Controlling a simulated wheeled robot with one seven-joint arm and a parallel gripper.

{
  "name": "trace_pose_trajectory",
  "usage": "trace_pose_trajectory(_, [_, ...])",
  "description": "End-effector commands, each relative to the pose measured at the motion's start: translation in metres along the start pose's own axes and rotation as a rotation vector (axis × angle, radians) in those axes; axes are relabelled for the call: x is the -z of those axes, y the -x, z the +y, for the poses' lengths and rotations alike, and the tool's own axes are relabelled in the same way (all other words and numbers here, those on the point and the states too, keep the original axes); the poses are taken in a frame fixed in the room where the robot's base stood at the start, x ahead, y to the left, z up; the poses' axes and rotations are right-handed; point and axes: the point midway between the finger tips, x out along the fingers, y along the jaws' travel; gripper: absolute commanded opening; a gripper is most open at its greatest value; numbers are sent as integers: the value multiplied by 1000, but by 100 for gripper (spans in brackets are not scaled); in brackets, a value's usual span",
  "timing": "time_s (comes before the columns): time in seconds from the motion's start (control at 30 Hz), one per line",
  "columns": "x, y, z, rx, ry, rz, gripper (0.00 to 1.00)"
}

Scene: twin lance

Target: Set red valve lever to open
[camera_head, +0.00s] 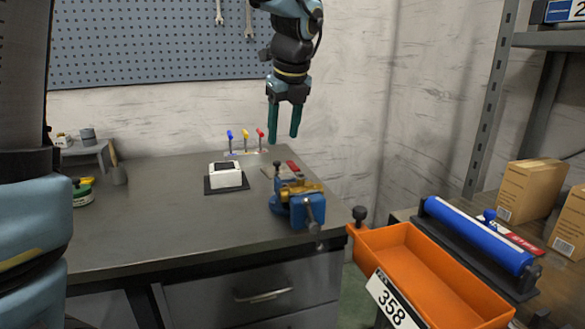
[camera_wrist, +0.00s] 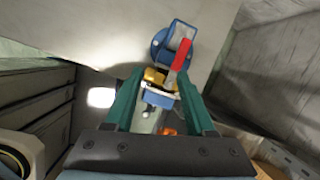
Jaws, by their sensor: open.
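A brass valve (camera_head: 302,187) sits in a blue vise (camera_head: 308,210) near the right front of the grey workbench. Its red lever (camera_head: 293,167) points toward the back of the bench in the head view. In the wrist view the red lever (camera_wrist: 181,55) lies slanted over the blue vise (camera_wrist: 162,40), with the brass valve (camera_wrist: 156,78) below it. My gripper (camera_head: 285,137) is open and empty, pointing down, above and apart from the lever. In the wrist view its two teal fingers (camera_wrist: 160,80) frame the valve. I cannot see either finger touching anything.
Blue, yellow and red upright handles (camera_head: 245,140) stand at the bench's back. A white box (camera_head: 226,178) on a dark pad is left of the vise. An orange bin (camera_head: 425,270) and a blue roller (camera_head: 478,236) are right. The bench's left middle (camera_head: 140,230) is clear.

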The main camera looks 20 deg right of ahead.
Motion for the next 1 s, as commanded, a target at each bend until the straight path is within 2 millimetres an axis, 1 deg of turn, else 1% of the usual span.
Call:
trace_pose_trajectory(0.03, [7, 4, -14, 11, -98, -12, 55])
trace_pose_trajectory(0.1, [12, 11, -25, 17, -206, -24, 55])
trace_pose_trajectory(0.23, [16, 17, -35, 20, -302, -36, 55])
trace_pose_trajectory(0.33, [16, 11, -36, 18, -315, -36, 55])
trace_pose_trajectory(0.47, [15, -8, -35, 16, -312, -34, 55])
trace_pose_trajectory(0.6, [14, -36, -36, 15, -312, -34, 55])
trace_pose_trajectory(0.8, [13, -68, -37, 17, -310, -35, 55])
trace_pose_trajectory(0.9, [13, -80, -37, 17, -310, -35, 55])
trace_pose_trajectory(1.0, [12, -86, -38, 19, -309, -36, 55])
